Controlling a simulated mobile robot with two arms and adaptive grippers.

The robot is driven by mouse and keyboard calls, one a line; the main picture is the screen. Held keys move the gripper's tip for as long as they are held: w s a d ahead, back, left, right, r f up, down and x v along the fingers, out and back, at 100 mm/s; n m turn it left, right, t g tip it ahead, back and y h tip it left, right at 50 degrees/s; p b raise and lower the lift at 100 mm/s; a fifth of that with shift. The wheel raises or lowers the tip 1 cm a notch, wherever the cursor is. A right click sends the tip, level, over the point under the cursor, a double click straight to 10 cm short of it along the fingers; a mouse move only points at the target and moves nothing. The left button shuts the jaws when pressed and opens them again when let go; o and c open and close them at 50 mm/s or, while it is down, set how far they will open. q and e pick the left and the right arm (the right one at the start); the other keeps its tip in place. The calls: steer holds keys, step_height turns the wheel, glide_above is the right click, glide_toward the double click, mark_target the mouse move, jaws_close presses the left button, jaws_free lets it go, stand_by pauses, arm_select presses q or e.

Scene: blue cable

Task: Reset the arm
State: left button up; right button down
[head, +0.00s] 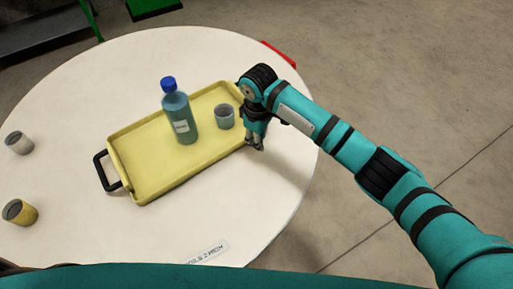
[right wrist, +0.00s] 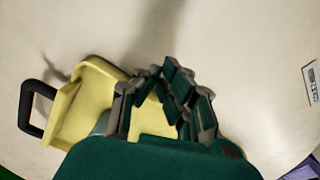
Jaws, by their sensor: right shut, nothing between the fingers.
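My right arm comes in from the right in the head view. My right gripper (head: 257,146) points down beside the right end of the yellow tray (head: 150,186), above the white table. In the right wrist view the fingers of my right gripper (right wrist: 162,70) are shut with nothing between them. The yellow tray (right wrist: 75,115) shows partly behind the fingers there, with a black handle (right wrist: 27,108) at its end. My wrist hides the tray's right handle in the head view. My left gripper is not in view.
A blue-capped bottle (head: 179,117) and a grey cup (head: 224,117) stand on the tray. A grey cup (head: 18,143) and a yellow cup (head: 20,212) are at the table's left. A label (head: 208,252) lies at the front of the round table (head: 262,215). Open floor lies right.

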steer(key=s+y, duration=0.1)
steer(key=s, duration=0.1)
steer(key=s+a+f+y, duration=0.1)
steer(key=s, duration=0.2)
steer(key=s+m, duration=0.1)
steer(key=s, duration=0.1)
steer(key=shift+s+a+f+y, duration=0.15)
steer(key=shift+a+f+y, duration=0.1)
steer(key=shift+y, duration=0.15)
steer(key=s+d+m, duration=0.1)
steer(key=s+d+f+m+y, duration=0.1)
steer(key=s, duration=0.1)
steer(key=s+d+f, duration=0.1)
steer(key=shift+s+d+m+t, duration=0.25)
steer(key=shift+d+m+t, duration=0.05)
steer(key=shift+m+t, duration=0.1)
steer(key=s+d+m+t+h, duration=0.1)
steer(key=s+d+m+h, duration=0.15)
steer(key=s+d, duration=0.65)
steer(key=s+d+m+t+h, duration=0.15)
steer(key=s+d+m, duration=0.3)
steer(key=d, duration=0.85)
step_height(320, 180, down, 27)
steer(key=s+g, duration=0.1)
steer(key=s, duration=0.2)
steer(key=s+d+f+g, duration=0.1)
steer(key=s+d+f, duration=0.2)
steer(key=s+f, duration=1.2)
steer(key=shift+s+n, duration=0.25)
steer(key=shift+n, duration=0.05)
